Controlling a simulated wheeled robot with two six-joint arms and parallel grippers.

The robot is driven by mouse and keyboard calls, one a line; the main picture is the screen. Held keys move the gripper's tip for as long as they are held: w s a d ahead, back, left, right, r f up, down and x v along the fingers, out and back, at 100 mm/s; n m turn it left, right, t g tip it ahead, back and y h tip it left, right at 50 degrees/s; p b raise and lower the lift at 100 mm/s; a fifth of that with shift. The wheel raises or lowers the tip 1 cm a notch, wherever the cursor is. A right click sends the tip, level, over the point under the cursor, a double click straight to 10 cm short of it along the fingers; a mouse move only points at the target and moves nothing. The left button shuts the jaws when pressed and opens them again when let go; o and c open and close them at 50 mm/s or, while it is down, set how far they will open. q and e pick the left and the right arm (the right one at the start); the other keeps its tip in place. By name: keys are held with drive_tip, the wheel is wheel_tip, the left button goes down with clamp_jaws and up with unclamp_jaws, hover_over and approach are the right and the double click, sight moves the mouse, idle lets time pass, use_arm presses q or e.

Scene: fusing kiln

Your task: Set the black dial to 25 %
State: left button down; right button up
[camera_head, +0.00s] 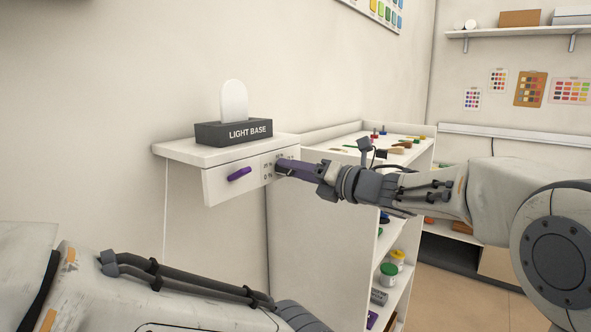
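The front panel (219,187) of a white wall-mounted unit carries small percent markings (267,172) at its right end. My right gripper (281,167) comes in from the right, with its purple fingers right at those markings. The black dial cannot be made out; the fingers cover the spot beside the markings. Whether the fingers are open or closed around something does not show clearly. My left arm crosses the bottom left, and its gripper is out of the picture.
A dark block (222,133) marked LIGHT BASE, with a white rounded plate (234,99), stands on top of the unit. A white shelf cabinet (315,232) with tools and jars stands behind, under my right forearm.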

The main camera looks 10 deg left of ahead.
clamp_jaws()
drive_tip(key=shift+m+g+p, duration=0.4)
drive_tip(key=shift+m+p, duration=2.3)
drive_tip(key=shift+m, duration=3)
drive_tip(key=o, duration=0.7)
unclamp_jaws()
drive_tip(key=shift+c, duration=0.2)
